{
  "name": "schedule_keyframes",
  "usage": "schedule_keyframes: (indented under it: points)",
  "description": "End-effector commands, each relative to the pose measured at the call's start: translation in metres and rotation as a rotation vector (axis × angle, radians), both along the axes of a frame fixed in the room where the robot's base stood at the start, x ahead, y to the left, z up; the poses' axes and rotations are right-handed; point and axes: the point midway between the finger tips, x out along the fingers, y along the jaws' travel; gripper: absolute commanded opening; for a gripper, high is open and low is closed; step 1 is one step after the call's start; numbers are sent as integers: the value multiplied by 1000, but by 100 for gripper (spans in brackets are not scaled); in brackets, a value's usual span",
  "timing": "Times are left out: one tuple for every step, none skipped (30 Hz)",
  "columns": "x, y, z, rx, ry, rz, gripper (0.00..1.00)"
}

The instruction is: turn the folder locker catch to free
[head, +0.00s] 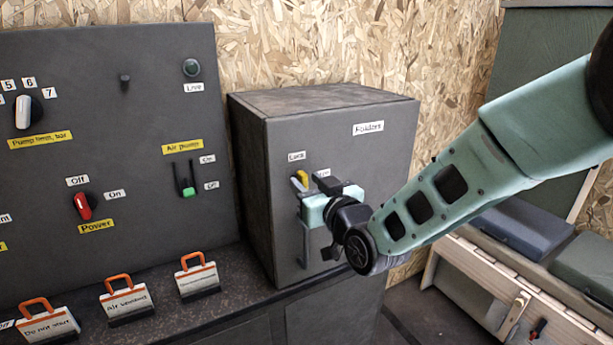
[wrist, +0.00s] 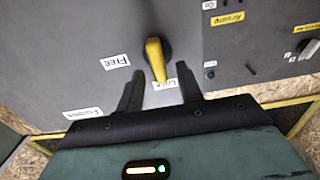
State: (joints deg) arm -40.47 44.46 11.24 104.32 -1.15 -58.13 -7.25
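The grey locker labelled Folders (head: 350,160) stands on the bench in the head view. Its yellow catch (head: 302,176) is on the front, beside the Lock label (head: 296,156). In the wrist view the catch (wrist: 157,58) points at the Lock label (wrist: 165,84), with the Free label (wrist: 115,61) to its left. My gripper (head: 311,187) is close in front of the catch. In the wrist view my gripper (wrist: 160,72) is open, with a dark finger on each side of the catch's tip and gaps between. In the head view the gripper partly hides the Free label.
A control panel (head: 130,140) with knobs and switches stands left of the locker. Several orange-handled tags (head: 125,299) stand on the bench below it. A wooden bench with cushions (head: 522,228) is at the right, behind my arm.

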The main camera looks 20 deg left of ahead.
Motion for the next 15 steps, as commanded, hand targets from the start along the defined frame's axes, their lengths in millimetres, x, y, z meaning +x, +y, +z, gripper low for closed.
schedule_keyframes:
  points:
    - [3, 4, 0, 0, 0, 0, 36]
    - [5, 5, 0, 0, 0, 0, 36]
    - [6, 7, 0, 0, 0, 0, 36]
    - [7, 8, 0, -1, 1, 0, 36]
    - [7, 9, 0, -1, 1, 0, 36]
    - [8, 9, 0, -1, 1, 0, 36]
    - [8, 10, 0, -1, 1, 0, 36]
    - [8, 10, 0, -1, 1, 0, 36]
    - [8, 10, 0, -1, 1, 0, 36]
    - [8, 10, 0, -1, 1, 0, 36]
    - [8, 10, 0, -1, 1, 0, 36]
    - [8, 10, 0, -1, 1, 0, 36]
    - [8, 10, 0, -1, 1, 0, 36]
    - [8, 10, 0, -1, 1, 0, 34]
    - [8, 10, 0, -1, 1, 0, 22]
